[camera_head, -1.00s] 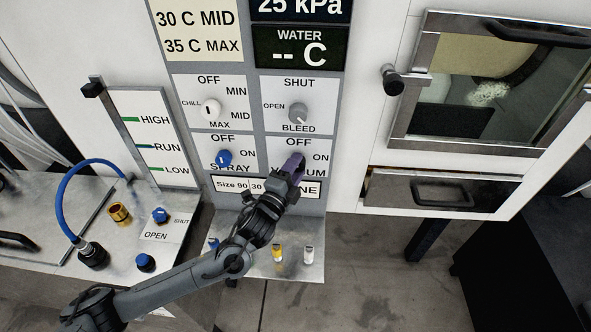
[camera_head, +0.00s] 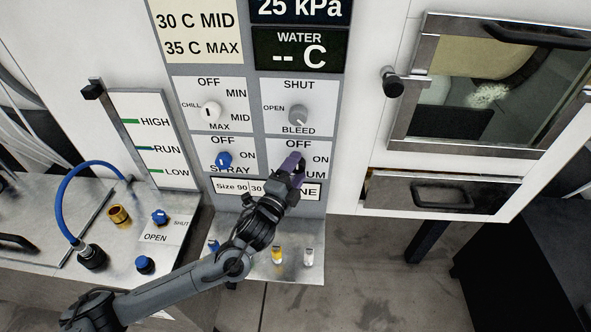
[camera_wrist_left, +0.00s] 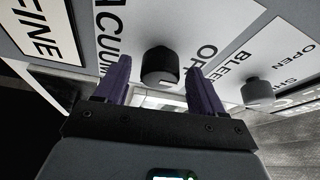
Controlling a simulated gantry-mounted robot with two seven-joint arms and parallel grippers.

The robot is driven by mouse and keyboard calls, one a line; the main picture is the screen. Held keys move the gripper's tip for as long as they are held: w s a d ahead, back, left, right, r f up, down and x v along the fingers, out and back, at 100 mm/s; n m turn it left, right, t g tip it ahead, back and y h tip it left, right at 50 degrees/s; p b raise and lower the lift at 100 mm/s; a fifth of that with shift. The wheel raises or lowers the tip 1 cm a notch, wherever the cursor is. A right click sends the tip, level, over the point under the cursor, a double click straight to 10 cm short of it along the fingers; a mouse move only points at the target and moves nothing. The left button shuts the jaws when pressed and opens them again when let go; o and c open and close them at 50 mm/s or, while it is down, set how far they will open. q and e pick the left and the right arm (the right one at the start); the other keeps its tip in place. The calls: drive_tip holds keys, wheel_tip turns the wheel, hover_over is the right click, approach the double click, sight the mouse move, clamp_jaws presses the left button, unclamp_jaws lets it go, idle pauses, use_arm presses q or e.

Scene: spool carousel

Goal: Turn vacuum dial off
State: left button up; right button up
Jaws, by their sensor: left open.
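The vacuum dial (camera_wrist_left: 160,66) is a dark round knob on the white VACUUM label plate (camera_head: 320,146), seen in the left wrist view between my left gripper's two purple fingers. The fingers are open, one on each side of the knob, with visible gaps. In the head view my left gripper (camera_head: 291,165) is in front of the vacuum plate and hides the dial and part of the word VACUUM. The words OFF and ON show on the plate. The dial's pointer direction cannot be told. My right gripper is not in view.
The grey bleed knob (camera_head: 298,115) sits just above, and it shows in the left wrist view (camera_wrist_left: 257,92). A shelf (camera_head: 290,262) with small yellow and white pieces is below.

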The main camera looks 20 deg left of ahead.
use_arm(q)
drive_tip(key=s+a, duration=0.1)
drive_tip(key=s, duration=0.9)
drive_tip(key=shift+s+f, duration=0.3)
drive_tip(key=shift+f, duration=0.15)
drive_tip(key=s+d+f+n+g+y, duration=0.1)
drive_tip(key=s+f+n+g, duration=0.2)
drive_tip(key=s+f, duration=0.35)
drive_tip(key=s+d+f+n+g, duration=0.2)
drive_tip(key=s+f+n, duration=0.1)
drive_tip(key=s+f, duration=0.3)
drive_tip(key=s+a+f+n+g, duration=0.25)
drive_tip(key=s+n+g, duration=0.25)
drive_tip(key=s, duration=0.3)
drive_tip(key=s+a+f+n+g, duration=0.2)
drive_tip(key=s+f+n+g, duration=0.25)
drive_tip(key=s, duration=0.35)
wheel_tip(320, 180, up, 32)
drive_tip(key=p, duration=3.2)
drive_tip(key=shift+w+d+g+y, duration=0.2)
drive_tip(key=shift+d+g+y, duration=0.05)
drive_tip(key=shift+g+y, duration=0.15)
